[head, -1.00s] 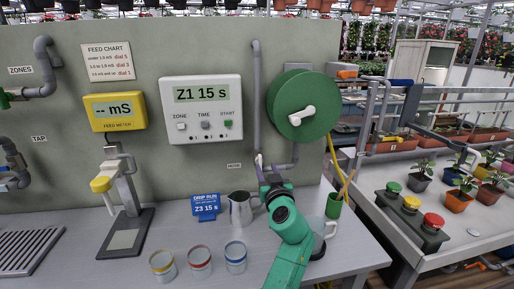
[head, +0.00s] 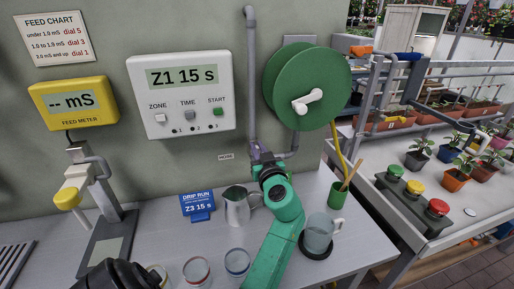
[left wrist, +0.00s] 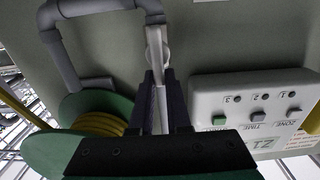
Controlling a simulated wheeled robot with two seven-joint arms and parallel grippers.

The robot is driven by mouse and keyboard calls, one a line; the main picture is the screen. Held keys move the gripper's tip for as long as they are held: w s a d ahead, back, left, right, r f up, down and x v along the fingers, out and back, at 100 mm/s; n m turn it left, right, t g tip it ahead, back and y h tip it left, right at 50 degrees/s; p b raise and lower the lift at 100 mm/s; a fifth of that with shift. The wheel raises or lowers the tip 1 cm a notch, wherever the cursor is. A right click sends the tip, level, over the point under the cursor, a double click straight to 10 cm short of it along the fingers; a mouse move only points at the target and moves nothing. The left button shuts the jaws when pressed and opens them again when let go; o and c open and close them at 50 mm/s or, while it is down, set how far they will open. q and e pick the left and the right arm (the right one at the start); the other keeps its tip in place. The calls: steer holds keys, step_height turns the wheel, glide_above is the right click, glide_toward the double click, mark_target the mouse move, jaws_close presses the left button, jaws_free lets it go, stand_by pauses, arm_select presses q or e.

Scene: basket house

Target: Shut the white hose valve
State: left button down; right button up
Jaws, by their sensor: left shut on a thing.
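The white hose valve (left wrist: 155,40) shows in the left wrist view as a pale lever at the end of a grey pipe. Its lever runs down between the dark fingers of my left gripper (left wrist: 160,82), roughly in line with the pipe end. My left gripper is shut on the lever. In the head view my left gripper (head: 262,158) is at the foot of the grey hose pipe (head: 250,90), right of the small HOSE label (head: 227,156). It hides most of the valve there. My right gripper is not in view.
A green hose reel (head: 285,75) hangs just right of the pipe. The controller box (head: 205,125) is to the left. A metal jug (head: 238,210), a clear jug (head: 318,235), a green cup (head: 337,196) and beakers stand around my arm on the bench.

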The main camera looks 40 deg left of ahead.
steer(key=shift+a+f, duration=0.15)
arm_select(q)
steer(key=shift+w+d+f+m+b, duration=0.15)
steer(key=shift+m+b, duration=0.35)
steer(key=shift+m, duration=0.4)
steer(key=shift+w+d+f+m+p, duration=0.2)
steer(key=shift+w+f+m, duration=0.15)
steer(key=shift+m, duration=2.3)
steer(key=shift+w+d+f+m+p, duration=0.15)
steer(key=shift+w+f+m, duration=0.2)
steer(key=shift+m, duration=2.35)
steer(key=shift+w+d+f+m+p, duration=0.2)
steer(key=shift+w+f+m, duration=0.15)
steer(key=shift+m, duration=2.3)
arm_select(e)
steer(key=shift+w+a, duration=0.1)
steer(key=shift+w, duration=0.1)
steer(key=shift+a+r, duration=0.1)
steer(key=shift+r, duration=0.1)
